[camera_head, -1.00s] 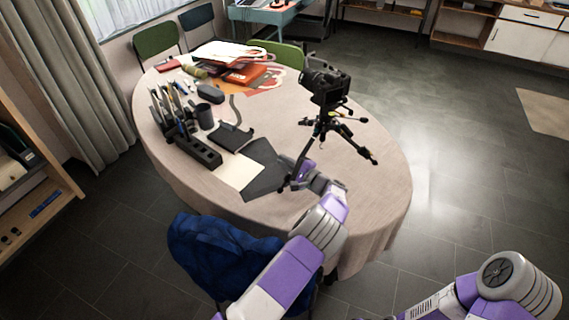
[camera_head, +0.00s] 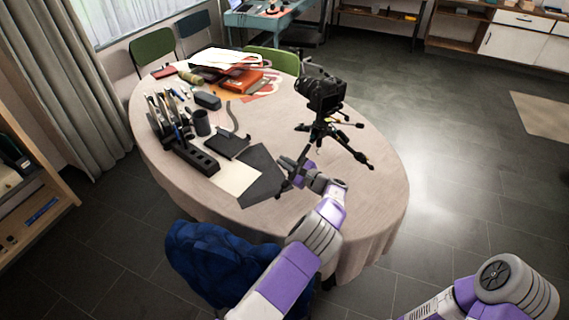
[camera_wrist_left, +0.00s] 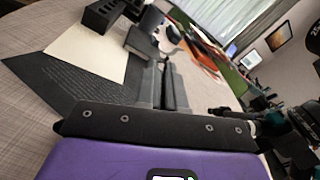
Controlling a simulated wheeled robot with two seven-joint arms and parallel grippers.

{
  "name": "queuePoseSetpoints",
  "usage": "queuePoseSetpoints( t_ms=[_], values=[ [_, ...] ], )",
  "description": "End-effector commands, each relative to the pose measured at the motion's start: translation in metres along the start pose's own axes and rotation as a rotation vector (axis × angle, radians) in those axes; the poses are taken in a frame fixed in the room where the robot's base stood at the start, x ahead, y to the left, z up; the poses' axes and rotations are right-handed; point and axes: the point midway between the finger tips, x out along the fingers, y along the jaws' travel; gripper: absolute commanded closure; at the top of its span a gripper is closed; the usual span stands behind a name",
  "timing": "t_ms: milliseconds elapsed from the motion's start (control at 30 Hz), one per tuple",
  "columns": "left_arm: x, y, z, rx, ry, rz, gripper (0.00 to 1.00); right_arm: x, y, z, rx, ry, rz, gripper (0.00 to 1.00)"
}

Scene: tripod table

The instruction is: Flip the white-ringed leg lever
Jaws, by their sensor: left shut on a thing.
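A black tripod (camera_head: 322,130) with a camera (camera_head: 320,93) on top stands upright on the right half of the oval table (camera_head: 350,205), its legs splayed. In the left wrist view dark parts of it (camera_wrist_left: 285,135) show at the right edge. My left gripper (camera_head: 291,172) is at the tripod's near left leg, low by the tabletop. Its fingers (camera_wrist_left: 168,85) are close together and shut on a part at that leg. The held part is mostly hidden, and I cannot make out the white-ringed lever. My right gripper is out of view; only my right arm shows.
Left of the gripper lie a dark mat (camera_head: 262,172), a pale sheet (camera_head: 235,178) and a black block with slots (camera_head: 195,158). Papers and an orange folder (camera_head: 243,82) are at the back. A blue-draped chair (camera_head: 215,262) stands in front. The table's right side is clear.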

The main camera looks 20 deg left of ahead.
Motion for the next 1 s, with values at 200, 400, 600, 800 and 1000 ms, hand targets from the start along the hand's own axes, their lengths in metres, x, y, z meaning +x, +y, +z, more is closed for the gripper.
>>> queuePoseSetpoints(
  t_ms=[200,400,600,800,1000],
  values=[
    [-0.001,-0.001,0.0,0.006,0.0,-0.002,1.0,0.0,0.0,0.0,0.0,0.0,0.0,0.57],
    [-0.001,-0.001,0.0,0.006,0.0,-0.003,0.9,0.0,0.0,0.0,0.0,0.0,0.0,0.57],
    [0.0,-0.001,0.0,0.005,0.0,-0.002,0.86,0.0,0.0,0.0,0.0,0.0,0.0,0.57],
    [-0.007,-0.001,0.0,0.005,0.001,-0.003,0.86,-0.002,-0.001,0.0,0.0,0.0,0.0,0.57],
    [-0.039,-0.002,0.001,0.007,0.002,-0.005,0.86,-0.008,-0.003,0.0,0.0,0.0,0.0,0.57]
  ],
)
